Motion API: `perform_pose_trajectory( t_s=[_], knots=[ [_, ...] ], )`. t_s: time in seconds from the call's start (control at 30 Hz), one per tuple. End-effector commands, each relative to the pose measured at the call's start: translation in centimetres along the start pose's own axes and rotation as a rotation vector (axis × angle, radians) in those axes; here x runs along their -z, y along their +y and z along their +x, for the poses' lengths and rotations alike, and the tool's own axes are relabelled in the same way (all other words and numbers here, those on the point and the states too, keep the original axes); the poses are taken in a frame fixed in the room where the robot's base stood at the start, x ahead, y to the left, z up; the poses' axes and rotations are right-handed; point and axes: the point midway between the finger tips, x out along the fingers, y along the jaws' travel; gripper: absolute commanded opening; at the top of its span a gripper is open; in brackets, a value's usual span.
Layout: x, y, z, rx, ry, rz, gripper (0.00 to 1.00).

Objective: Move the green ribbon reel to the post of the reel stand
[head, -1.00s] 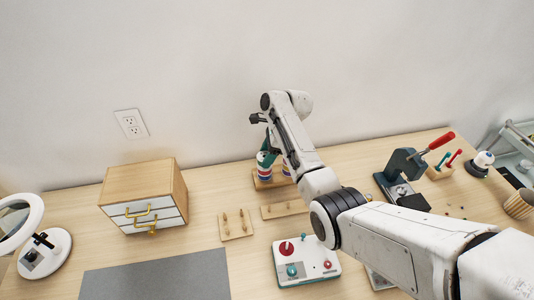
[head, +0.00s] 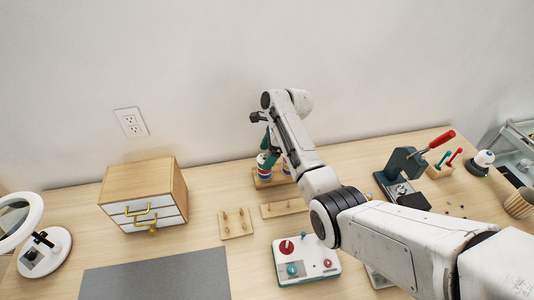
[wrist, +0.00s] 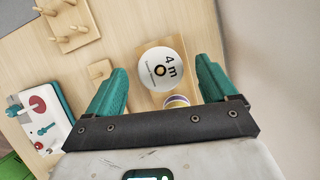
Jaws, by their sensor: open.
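My gripper (wrist: 161,72) is open, with its two teal fingers on either side of a reel (wrist: 161,68) in the wrist view. The reel shows a round white top marked "4 m" with a dark centre hole. There are gaps between it and the fingers. Its ribbon colour is hidden from above, so I cannot tell if it is the green one. In the head view my gripper (head: 269,149) is above the reels at the back of the table, partly hidden by my arm. A small wooden board with one peg (wrist: 99,69) lies left of the reel.
A second reel (wrist: 177,101) stands close behind the first. A board with several pegs (head: 236,224) lies in front. A drawer cabinet (head: 145,193), a white control box (head: 308,264) and a lever press (head: 401,165) stand around. A grey mat (head: 157,277) is clear.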

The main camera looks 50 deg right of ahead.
Motion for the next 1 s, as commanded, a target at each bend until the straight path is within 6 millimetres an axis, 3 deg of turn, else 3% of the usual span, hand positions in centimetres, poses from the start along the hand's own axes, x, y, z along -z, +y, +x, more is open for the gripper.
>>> perform_pose_trajectory(
  t_s=[0.6, 1.0],
  knots=[
    [0.0, -0.1, -9.6, 0.002, 0.000, -0.001, 0.85],
    [0.0, 0.0, -10.5, 0.000, 0.000, 0.000, 0.85]
  ],
)
